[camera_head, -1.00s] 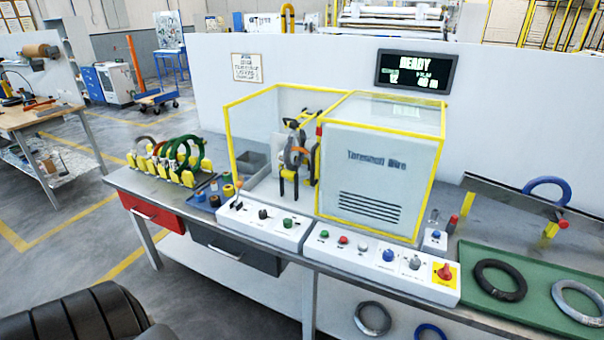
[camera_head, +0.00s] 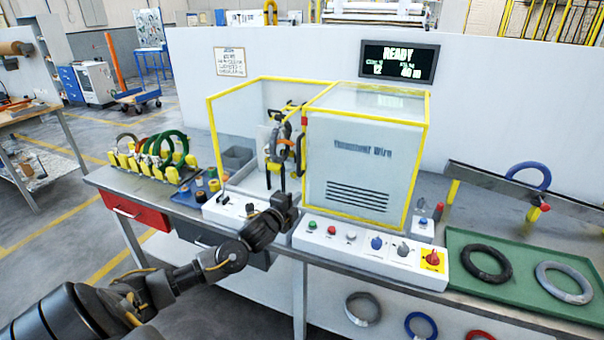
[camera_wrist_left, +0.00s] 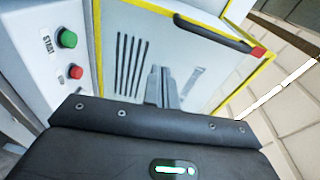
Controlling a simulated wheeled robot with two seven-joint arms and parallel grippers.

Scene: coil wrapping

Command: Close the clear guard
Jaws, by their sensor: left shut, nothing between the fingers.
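The clear guard (camera_head: 428,150) is a yellow-framed panel over the right half of the machine front, before a grey housing with vent slots. The left bay is uncovered, so the guard stands open. Its black handle (camera_wrist_left: 215,35), with a red end, runs along the guard's left edge; the wrist view shows it turned sideways. My left gripper (camera_head: 294,192) is shut and empty in front of the machine, low and apart from the handle. Its fingers also show in the wrist view (camera_wrist_left: 166,88), against the vented panel. My right gripper is out of view.
A button panel (camera_head: 338,243) runs along the bench front below the gripper. A coil (camera_head: 278,143) sits on the fixture in the uncovered bay. A coil rack (camera_head: 150,160) stands left; a green tray (camera_head: 460,275) with two coils lies right.

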